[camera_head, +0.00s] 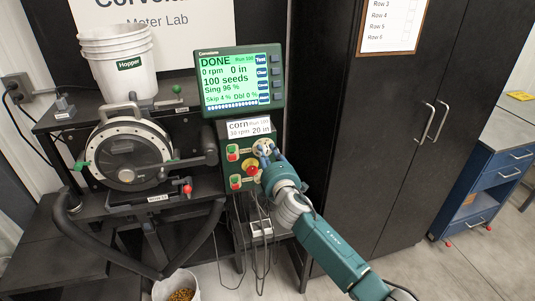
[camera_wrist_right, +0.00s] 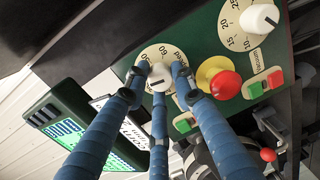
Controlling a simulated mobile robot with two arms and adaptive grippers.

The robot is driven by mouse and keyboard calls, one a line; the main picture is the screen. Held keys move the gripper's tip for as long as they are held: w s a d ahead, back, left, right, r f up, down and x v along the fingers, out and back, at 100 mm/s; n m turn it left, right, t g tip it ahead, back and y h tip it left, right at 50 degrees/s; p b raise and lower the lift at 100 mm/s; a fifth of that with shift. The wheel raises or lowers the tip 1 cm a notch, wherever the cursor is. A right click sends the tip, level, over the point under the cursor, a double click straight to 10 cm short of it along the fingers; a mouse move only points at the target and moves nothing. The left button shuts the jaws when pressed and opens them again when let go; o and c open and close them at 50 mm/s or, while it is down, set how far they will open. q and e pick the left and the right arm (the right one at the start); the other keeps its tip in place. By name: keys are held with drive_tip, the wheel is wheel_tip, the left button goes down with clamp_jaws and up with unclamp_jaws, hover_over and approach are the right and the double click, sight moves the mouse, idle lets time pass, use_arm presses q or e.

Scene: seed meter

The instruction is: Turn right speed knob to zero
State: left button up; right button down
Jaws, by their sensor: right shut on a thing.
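The speed knob (camera_wrist_right: 160,76) is white with a dark pointer line and sits on a cream numbered dial on the green control panel (camera_head: 237,150). My right gripper (camera_wrist_right: 158,80) has its blue fingers closed around this knob in the right wrist view. In the head view the right gripper (camera_head: 264,152) reaches the panel's upper right and covers most of the knob. The exact number the pointer marks is hard to read. My left gripper is out of view.
A red stop button (camera_wrist_right: 224,84) on yellow sits close beside the fingers. A second white knob (camera_wrist_right: 260,18) has its own dial. The monitor (camera_head: 240,80) above reads DONE, 0 rpm, 0 in. The seed meter (camera_head: 127,151) stands left; a black cabinet (camera_head: 345,120) stands right.

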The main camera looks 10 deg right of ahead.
drive_tip(key=n, duration=0.3)
drive_tip(key=shift+a+n, duration=0.1)
drive_tip(key=shift+n, duration=0.2)
drive_tip(key=n, duration=0.3)
drive_tip(key=shift+h, duration=0.3)
drive_tip(key=n, duration=0.6)
drive_tip(key=shift+f+n+t+p, duration=0.2)
drive_tip(key=shift+n+t+p, duration=0.1)
drive_tip(key=shift+t, duration=0.1)
drive_tip(key=n, duration=0.3)
drive_tip(key=shift+f+n, duration=0.1)
drive_tip(key=shift+n, duration=0.3)
drive_tip(key=n+p, duration=0.1)
drive_tip(key=n, duration=0.2)
drive_tip(key=shift+s+n+t, duration=0.1)
drive_tip(key=shift+n+t, duration=0.2)
drive_tip(key=n, duration=0.3)
drive_tip(key=n+p, duration=0.1)
drive_tip(key=n, duration=0.2)
drive_tip(key=shift+f+n, duration=0.2)
drive_tip(key=shift+n, duration=0.2)
